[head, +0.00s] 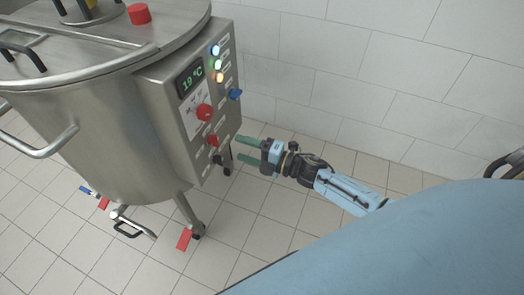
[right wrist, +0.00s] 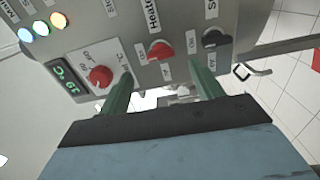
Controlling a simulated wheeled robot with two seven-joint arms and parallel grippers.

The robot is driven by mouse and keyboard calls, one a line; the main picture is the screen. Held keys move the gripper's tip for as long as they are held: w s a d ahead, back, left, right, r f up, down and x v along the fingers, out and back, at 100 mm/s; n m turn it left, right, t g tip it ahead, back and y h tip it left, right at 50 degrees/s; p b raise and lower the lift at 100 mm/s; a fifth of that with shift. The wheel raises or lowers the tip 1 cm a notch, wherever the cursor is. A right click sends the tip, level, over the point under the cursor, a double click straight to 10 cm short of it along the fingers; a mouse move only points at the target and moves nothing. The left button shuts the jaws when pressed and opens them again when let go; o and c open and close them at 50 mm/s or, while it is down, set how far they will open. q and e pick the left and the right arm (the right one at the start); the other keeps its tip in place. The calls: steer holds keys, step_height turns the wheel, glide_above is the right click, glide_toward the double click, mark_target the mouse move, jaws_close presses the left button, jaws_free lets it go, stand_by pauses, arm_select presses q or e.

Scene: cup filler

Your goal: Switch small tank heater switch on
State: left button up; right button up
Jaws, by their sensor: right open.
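The steel tank (head: 95,130) stands at the left with a control panel on its right side. The red heater switch (head: 213,140) is low on this panel, under a larger red temperature knob (head: 204,112). In the right wrist view the heater switch (right wrist: 160,50) sits beneath a "Heater" label; I cannot tell which way it is set. My right gripper (head: 239,148) is open and empty, its green fingers pointing at the panel's lower part. In the right wrist view the gripper (right wrist: 160,80) has the heater switch roughly between its fingertips, apparently apart from it. My left gripper is out of view.
A black switch (right wrist: 213,40) is beside the heater switch, near one finger. A display (head: 191,78) reads 19 °C, with lit lamps and a blue knob (head: 235,94) nearby.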

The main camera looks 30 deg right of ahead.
arm_select(q)
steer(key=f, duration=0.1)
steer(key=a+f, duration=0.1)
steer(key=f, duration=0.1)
steer(key=shift+p, duration=0.4)
arm_select(e)
steer(key=v, duration=0.5)
steer(key=shift+s+d, duration=0.2)
steer(key=shift+s, duration=0.1)
